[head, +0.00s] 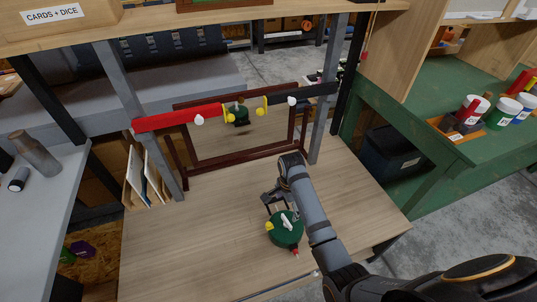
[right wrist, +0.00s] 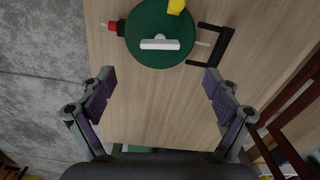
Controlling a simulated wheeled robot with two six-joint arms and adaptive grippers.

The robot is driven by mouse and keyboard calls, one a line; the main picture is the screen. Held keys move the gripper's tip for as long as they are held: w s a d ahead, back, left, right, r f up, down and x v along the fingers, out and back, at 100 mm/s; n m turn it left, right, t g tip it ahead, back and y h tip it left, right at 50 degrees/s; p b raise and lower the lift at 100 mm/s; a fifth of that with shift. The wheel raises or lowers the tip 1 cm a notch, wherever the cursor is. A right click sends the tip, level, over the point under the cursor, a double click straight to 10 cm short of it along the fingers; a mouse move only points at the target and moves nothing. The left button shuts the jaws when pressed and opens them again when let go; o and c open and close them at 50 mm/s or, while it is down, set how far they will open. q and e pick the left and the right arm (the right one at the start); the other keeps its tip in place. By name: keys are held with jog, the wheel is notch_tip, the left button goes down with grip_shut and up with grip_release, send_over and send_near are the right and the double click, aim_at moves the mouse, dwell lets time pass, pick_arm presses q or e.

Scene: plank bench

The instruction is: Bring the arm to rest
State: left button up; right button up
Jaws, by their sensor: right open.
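My right gripper (head: 272,204) is over the plank bench (head: 190,245), its arm coming in from the lower right. In the right wrist view its two fingers (right wrist: 158,84) are spread wide with nothing between them. A round dark green thing (head: 285,230) with a white bar, a yellow part and a red tip is on the bench close to the gripper. In the right wrist view the green thing (right wrist: 145,22) lies beyond the fingertips, apart from them. My left gripper is not in view.
A red and black bar (head: 180,119) with yellow and white knobs spans the posts before a dark-framed mirror (head: 240,145). A black bracket (right wrist: 221,47) is beside the green thing. A green side bench (head: 400,105) holds cups (head: 470,108). The bench's left front is clear.

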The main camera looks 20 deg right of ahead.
jog(key=s+d+r+n+t, duration=0.2)
jog(key=s+r+n, duration=0.2)
jog(key=s+n, duration=0.45)
jog(key=s+d+r+n+t, duration=0.2)
jog(key=s+r+n, duration=0.2)
jog(key=s+n, duration=0.45)
jog(key=s+d+f+g+h+p, duration=0.1)
jog(key=s+f, duration=0.1)
jog(key=f, duration=1.1)
jog(key=s+d+f+g+p, duration=0.1)
jog(key=s+f+p, duration=0.1)
jog(key=f, duration=1.2)
jog(key=s+d+f+m+p, duration=0.1)
jog(key=s+f, duration=1.1)
jog(key=s, duration=0.5)
jog(key=shift+s+d+f+g, duration=0.15)
jog(key=shift+s+g, duration=0.05)
jog(key=shift+g, duration=0.2)
